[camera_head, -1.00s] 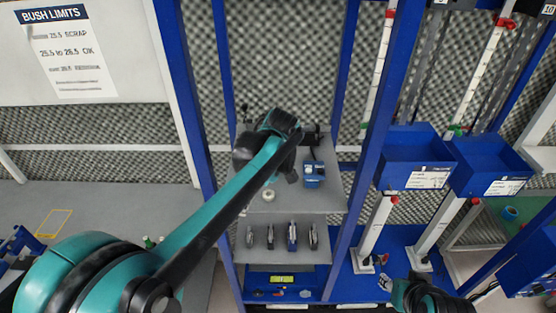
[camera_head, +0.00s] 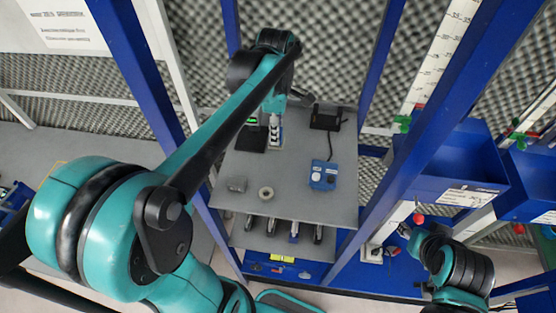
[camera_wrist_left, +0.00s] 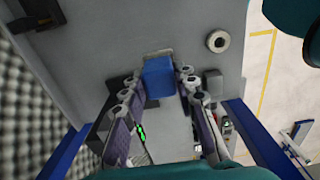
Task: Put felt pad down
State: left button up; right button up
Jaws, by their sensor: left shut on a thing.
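My left gripper (camera_head: 274,138) is over the back left part of the grey shelf. In the left wrist view, its two fingers (camera_wrist_left: 159,83) are closed on the sides of a blue block-like piece (camera_wrist_left: 158,79), which I take to be the felt pad. The pad has a greyish far edge. The grey shelf surface (camera_wrist_left: 100,50) lies beyond it; whether the pad touches the shelf I cannot tell. In the head view the pad is hidden by the gripper and arm.
On the shelf (camera_head: 300,205) are a pale ring (camera_head: 265,193), a grey block (camera_head: 237,184), a blue device (camera_head: 323,175) with white knobs, a black box (camera_head: 326,117) and a dark device with a green display (camera_head: 252,134). Several tools stand on the tier below. Blue posts flank the shelf.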

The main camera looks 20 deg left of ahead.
pick_arm(q)
jog(key=shift+f, duration=0.25)
notch_tip(320, 180, down, 9)
jog(key=shift+f, duration=0.1)
jog(key=o, duration=1)
jog(key=shift+f, duration=0.1)
